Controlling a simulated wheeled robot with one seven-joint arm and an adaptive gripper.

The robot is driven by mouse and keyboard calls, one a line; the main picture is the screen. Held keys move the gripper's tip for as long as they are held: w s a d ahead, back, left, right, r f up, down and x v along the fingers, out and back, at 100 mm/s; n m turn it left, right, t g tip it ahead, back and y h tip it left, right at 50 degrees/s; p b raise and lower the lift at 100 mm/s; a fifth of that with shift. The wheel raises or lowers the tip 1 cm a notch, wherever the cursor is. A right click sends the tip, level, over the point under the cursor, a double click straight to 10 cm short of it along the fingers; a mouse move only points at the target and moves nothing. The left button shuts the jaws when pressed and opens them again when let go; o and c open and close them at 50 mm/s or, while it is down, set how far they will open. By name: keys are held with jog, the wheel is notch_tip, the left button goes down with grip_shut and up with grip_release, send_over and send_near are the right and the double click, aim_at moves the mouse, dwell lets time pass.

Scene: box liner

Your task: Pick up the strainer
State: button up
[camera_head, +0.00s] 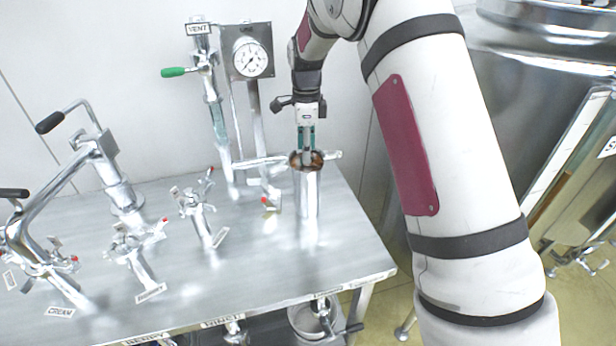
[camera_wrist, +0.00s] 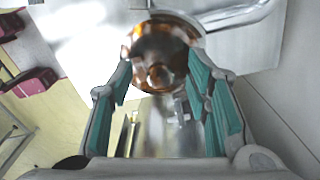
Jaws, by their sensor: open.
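No label in view names the strainer. A round metal piece with an amber-brown rim (camera_head: 300,161) sits at the top of an upright metal cylinder (camera_head: 309,195) at the table's right end. The rim also shows in the wrist view (camera_wrist: 140,32), with a dark, shiny middle. My gripper (camera_head: 306,148) points down just above it. In the wrist view my gripper (camera_wrist: 161,75) is open, its teal-padded fingers to the left and right of the piece's near side. I cannot tell whether they touch it. Nothing is held.
The steel table (camera_head: 255,275) carries several valves and pipes to the left. A pressure gauge (camera_head: 252,58) and a green-handled valve (camera_head: 174,72) stand behind. A large steel tank (camera_head: 510,110) is at the right. A bucket (camera_head: 306,322) is below.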

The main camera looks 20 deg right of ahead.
jog(key=shift+f, duration=0.15)
jog(key=shift+c, duration=0.5)
grip_shut()
